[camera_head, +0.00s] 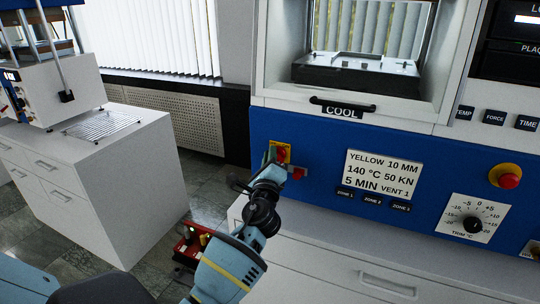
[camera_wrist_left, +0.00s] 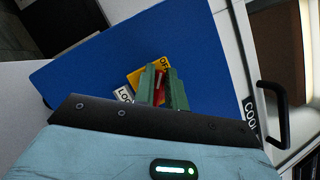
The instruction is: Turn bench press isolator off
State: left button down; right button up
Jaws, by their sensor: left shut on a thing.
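The isolator is a red rotary handle (camera_wrist_left: 157,84) on a yellow plate (camera_head: 284,149), at the left end of the blue press panel. The plate also shows in the left wrist view (camera_wrist_left: 134,78), with "OFF" lettering along one edge. My left gripper (camera_head: 272,160) reaches up to the plate in the head view. In the left wrist view its green fingers (camera_wrist_left: 160,88) are shut on the red handle, one on each side. The fingers hide part of the handle, so its exact angle is hard to read. My right gripper is not in view.
A small red part (camera_head: 298,174) sits just below the isolator by a white label. The panel also carries a settings card (camera_head: 383,175), a red emergency button (camera_head: 509,181) and a trim dial (camera_head: 473,224). A black handle (camera_head: 342,107) projects above. A red box (camera_head: 190,247) lies on the floor.

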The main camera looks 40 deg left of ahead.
pick_arm(q)
jog(key=n+g+p, duration=0.1)
jog(key=n, duration=0.1)
jog(key=n+g+p, duration=0.1)
jog(key=n, duration=0.2)
jog(key=n+g, duration=0.1)
jog(key=n, duration=0.1)
jog(key=shift+a+f+n+p, duration=0.15)
jog(key=shift+f+n+p, duration=0.2)
jog(key=shift+n+p, duration=0.05)
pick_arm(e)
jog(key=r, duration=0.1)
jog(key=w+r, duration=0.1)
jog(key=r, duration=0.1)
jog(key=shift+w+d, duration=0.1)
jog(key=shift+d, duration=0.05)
pick_arm(q)
jog(key=shift+f, duration=0.1)
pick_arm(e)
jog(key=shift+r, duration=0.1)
pick_arm(q)
jog(key=c, duration=1.4)
grip_release()
jog(key=shift+c, duration=0.2)
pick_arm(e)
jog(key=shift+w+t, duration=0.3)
